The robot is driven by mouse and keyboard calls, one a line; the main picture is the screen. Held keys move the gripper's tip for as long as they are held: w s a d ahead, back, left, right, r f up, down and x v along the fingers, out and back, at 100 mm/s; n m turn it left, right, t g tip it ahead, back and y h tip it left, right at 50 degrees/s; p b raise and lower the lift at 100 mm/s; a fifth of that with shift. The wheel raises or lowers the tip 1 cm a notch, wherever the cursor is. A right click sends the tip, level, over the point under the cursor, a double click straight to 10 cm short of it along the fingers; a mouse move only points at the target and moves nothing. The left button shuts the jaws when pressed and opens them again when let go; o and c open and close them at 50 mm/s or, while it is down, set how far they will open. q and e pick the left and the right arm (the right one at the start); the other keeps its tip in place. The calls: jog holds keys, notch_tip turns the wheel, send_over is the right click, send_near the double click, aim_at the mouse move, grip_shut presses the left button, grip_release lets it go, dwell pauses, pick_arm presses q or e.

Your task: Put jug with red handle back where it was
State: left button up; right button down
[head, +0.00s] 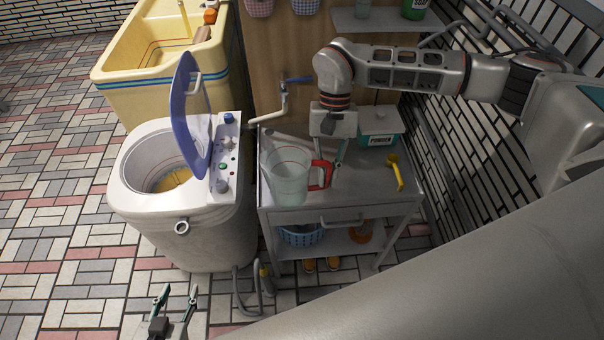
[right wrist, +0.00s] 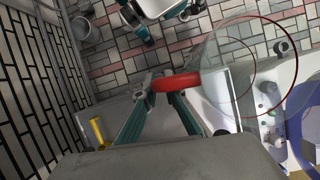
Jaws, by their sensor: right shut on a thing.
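The clear jug (head: 287,180) with a red handle is at the left part of the grey metal cart's top (head: 345,195), near its front edge. I cannot tell whether its base touches the cart. My right gripper (head: 326,165) comes down from above and is shut on the red handle (head: 321,176). In the right wrist view the teal fingers (right wrist: 163,95) meet at the red handle (right wrist: 178,82), and the clear jug body (right wrist: 245,65) extends to the right. My left gripper (head: 179,293) is low at the front left, over the floor, with its fingers apart and empty.
A washing machine (head: 215,235) with a raised blue lid (head: 190,115) stands left of the cart. A powder box (head: 379,128) and a yellow scoop (head: 396,172) are on the cart, right of the jug. A tap (head: 283,95) is behind; a basket (head: 301,236) sits below.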

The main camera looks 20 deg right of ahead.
jog(key=w+a+r+m+t+y+b, duration=0.1)
jog(key=w+a+r+m+t, duration=0.15)
jog(key=r+m, duration=0.4)
jog(key=w+a+r+m+t+y+b, duration=0.1)
jog(key=w+a+r+m+t, duration=0.2)
jog(key=m, duration=0.7)
jog(key=f, duration=0.6)
jog(key=d+f, duration=0.1)
jog(key=f, duration=1.2)
jog(key=shift+d, duration=0.25)
jog(key=c, duration=2.1)
grip_release()
jog(key=shift+c, duration=0.2)
